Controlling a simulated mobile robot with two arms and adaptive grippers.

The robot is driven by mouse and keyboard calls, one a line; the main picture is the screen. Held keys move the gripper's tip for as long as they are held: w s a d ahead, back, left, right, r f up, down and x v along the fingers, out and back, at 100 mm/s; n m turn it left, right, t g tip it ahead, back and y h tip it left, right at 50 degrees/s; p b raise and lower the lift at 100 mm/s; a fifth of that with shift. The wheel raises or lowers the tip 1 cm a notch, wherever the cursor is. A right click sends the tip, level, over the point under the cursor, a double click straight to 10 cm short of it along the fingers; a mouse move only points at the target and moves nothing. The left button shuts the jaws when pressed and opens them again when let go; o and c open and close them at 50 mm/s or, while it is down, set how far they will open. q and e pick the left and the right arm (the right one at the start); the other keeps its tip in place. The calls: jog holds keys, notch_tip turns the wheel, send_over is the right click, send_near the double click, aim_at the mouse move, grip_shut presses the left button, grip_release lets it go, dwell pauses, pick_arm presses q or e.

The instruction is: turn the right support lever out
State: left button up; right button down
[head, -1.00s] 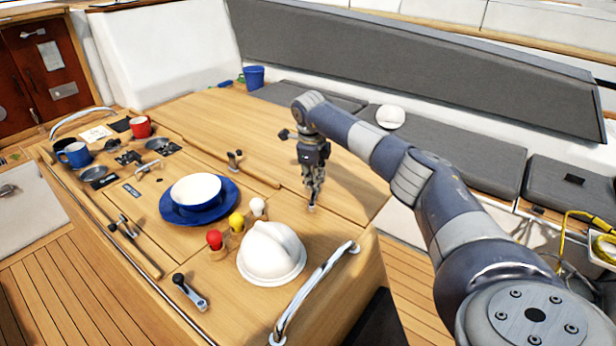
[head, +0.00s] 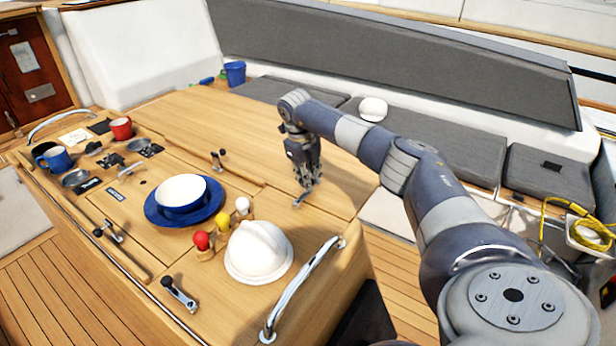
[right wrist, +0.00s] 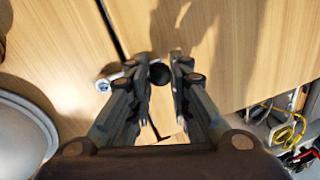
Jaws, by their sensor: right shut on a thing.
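The right support lever (head: 301,201) is a small metal lever on the wooden table top, right of the white helmet. In the right wrist view its silver pivot end (right wrist: 103,85) is at the left and its black knob (right wrist: 160,73) is between the fingertips. My right gripper (head: 308,186) points down at the lever and is shut on the knob. The fingers cover part of the lever in the head view. In the right wrist view the two fingertips (right wrist: 160,75) are on either side of the knob. My left gripper is not in view.
Another lever (head: 218,158) stands further back on the table. The white helmet (head: 258,252), coloured knobs (head: 222,222) and a blue plate with a bowl (head: 182,192) are to the left. A metal rail (head: 305,285) edges the table's right end.

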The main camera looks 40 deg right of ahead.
jog(key=c, duration=1.4)
grip_release()
jog(key=shift+c, duration=0.2)
notch_tip(320, 180, up, 12)
jog(key=a, duration=0.2)
jog(key=shift+a+f, duration=0.15)
jog(key=shift+f, duration=0.05)
